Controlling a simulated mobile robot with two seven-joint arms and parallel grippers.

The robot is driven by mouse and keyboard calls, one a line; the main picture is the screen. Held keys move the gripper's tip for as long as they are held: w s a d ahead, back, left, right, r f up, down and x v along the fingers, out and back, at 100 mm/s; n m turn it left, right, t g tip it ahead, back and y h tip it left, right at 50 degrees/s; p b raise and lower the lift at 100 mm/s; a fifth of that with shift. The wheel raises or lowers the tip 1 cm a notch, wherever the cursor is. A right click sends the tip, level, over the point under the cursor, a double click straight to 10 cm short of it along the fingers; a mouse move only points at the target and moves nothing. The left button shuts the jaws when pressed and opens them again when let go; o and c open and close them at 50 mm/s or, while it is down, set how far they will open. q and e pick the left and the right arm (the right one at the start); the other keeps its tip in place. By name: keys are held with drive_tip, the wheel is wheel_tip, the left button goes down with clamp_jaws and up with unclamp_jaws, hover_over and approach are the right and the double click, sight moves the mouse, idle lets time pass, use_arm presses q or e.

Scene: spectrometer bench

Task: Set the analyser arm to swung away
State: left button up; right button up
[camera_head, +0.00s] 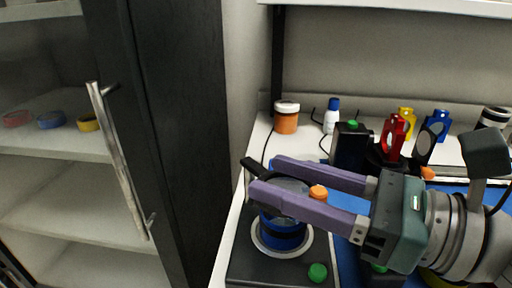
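My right gripper (264,175) comes in from the right, with two purple fingers pointing left and a clear gap between them. A black bar (254,166) shows at the fingertips, and part of it is hidden by the fingers. It seems to belong to the analyser arm, but I cannot tell for sure or see whether a finger touches it. Below is a blue and black round stage (283,236) on a pale ring, partly covered by the near finger. An orange knob (318,192) shows beside that finger. My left gripper is out of view.
An orange jar (286,120) and a white bottle with a blue cap (332,117) stand behind. Red (393,136), yellow (406,120) and blue (436,126) mounts are at the back right. A dark cabinet door (166,140) with a long handle is at left.

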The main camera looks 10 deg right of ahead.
clamp_jaws()
idle(1.2)
